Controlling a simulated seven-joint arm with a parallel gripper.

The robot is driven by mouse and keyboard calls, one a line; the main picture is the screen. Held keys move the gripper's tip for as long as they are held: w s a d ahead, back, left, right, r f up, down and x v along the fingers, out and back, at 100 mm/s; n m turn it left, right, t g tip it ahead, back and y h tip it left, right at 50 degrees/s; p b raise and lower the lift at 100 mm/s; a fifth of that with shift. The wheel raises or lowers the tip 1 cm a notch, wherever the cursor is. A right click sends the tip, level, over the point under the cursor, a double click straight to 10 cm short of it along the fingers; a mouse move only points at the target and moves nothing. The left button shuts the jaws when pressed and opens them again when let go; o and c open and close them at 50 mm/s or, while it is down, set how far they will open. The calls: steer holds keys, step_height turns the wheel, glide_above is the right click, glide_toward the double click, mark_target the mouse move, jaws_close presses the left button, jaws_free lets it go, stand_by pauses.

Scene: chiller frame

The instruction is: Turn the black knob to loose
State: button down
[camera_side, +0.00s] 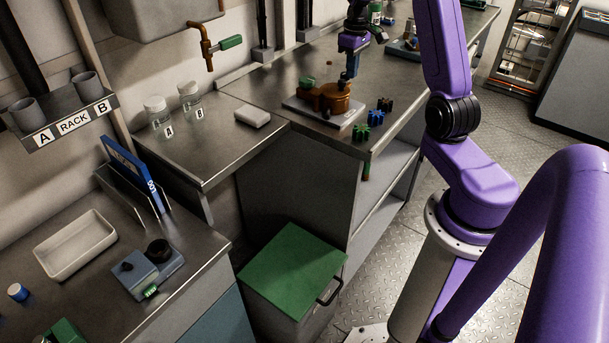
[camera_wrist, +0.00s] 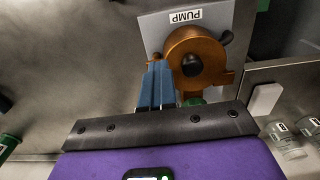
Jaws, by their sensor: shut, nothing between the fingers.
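A copper-coloured pump (camera_side: 328,98) sits on a pale plate on the far metal bench. It also shows in the wrist view (camera_wrist: 210,58), beside a PUMP label (camera_wrist: 186,16). My gripper (camera_side: 349,76) is shut and empty, pointing down over the pump's back edge. In the wrist view its blue fingertips (camera_wrist: 157,64) are left of the round black knob, close to a small copper fitting. Whether they touch it I cannot tell.
Green and blue star-shaped handles (camera_side: 361,132) stand at the bench edge near the pump. Two jars (camera_side: 158,112) and a white block (camera_side: 252,116) are on the adjoining bench. A grey device with a black knob (camera_side: 158,250) is at the lower left. Bench surface behind the pump is mostly clear.

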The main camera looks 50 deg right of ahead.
steer(key=shift+s+d+f, duration=0.2)
steer(key=shift+f, duration=0.4)
steer(key=shift+s+d, duration=0.1)
steer(key=shift+d, duration=1)
steer(key=shift+s+d, duration=0.1)
steer(key=shift+s, duration=0.2)
step_height(320, 180, up, 6)
steer(key=shift+w+r, duration=0.15)
steer(key=shift+w, duration=0.1)
